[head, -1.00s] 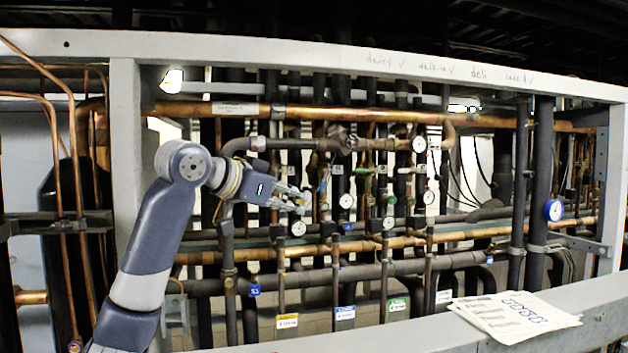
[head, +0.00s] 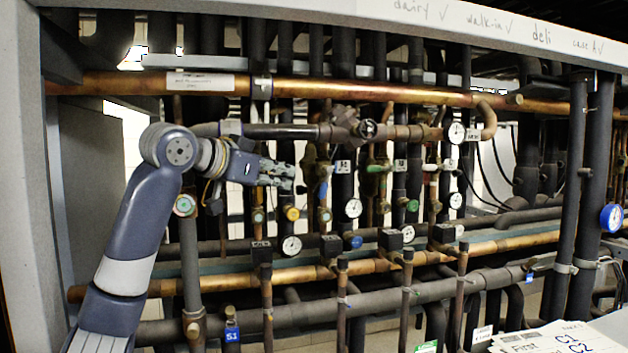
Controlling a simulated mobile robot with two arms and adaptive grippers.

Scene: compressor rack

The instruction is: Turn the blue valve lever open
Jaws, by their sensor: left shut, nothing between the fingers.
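A small blue lever (head: 323,190) shows upright on a vertical pipe in the middle of the rack. Its exact shape is hard to tell at this size. My left gripper (head: 288,177) is shut and empty, pointing right, with its tips a little left of the lever in the picture. I see no contact, and the depth between them is unclear. A round blue part (head: 354,242) sits lower to the right. My right gripper is not in view.
A copper pipe (head: 400,94) runs across above. Several gauges, such as one at centre (head: 353,208), and valves crowd around. Papers (head: 545,340) lie at the lower right. A grey frame post (head: 28,200) stands at the left, and a beam (head: 330,8) crosses the top.

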